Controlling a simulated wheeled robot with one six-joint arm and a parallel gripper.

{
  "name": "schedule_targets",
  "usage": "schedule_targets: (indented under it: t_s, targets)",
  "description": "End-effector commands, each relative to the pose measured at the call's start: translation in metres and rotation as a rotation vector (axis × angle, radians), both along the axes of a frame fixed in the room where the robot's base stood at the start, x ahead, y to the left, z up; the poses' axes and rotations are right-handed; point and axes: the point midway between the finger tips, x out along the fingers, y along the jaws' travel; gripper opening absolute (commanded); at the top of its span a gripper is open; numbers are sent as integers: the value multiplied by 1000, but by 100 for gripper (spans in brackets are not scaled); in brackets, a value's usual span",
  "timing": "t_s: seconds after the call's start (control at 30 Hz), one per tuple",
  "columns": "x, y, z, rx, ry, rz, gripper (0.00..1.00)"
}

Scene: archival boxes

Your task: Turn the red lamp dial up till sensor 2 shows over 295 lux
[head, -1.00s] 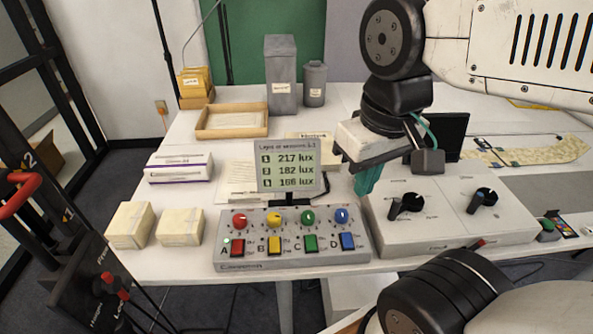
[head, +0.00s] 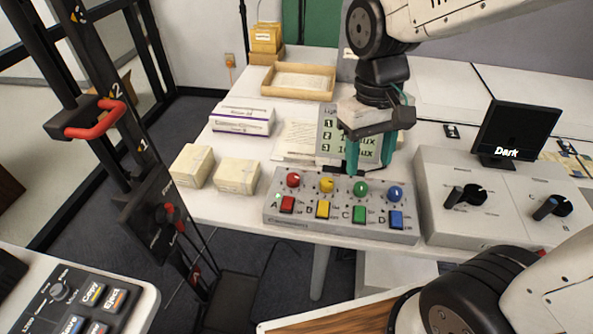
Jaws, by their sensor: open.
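The red lamp dial (head: 293,180) is the leftmost of several coloured knobs on the grey control box (head: 345,230). The yellow (head: 327,185), green (head: 361,189) and blue (head: 394,194) dials sit to its right, with a square button below each. The sensor display (head: 331,128) stands behind the box. My gripper covers much of it, so its readings are mostly hidden. My gripper (head: 356,167) is open and empty, its teal fingers pointing down behind the green dial, apart from the red dial and to its right.
A second box with black knobs (head: 470,220) and a monitor reading "Dark" (head: 519,132) stand to the right. Cream boxes (head: 237,177) and a white carton (head: 243,119) lie left. A black post with a red handle (head: 98,120) rises at far left.

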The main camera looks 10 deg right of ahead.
Motion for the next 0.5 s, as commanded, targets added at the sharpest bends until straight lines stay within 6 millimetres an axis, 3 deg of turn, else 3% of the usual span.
schedule_targets:
  t_s: [0.4, 0.5]
  targets:
    - [114, 72, -110, -11, 19, 78, 54]
    - [137, 85, -129, -2, -19, 78, 54]
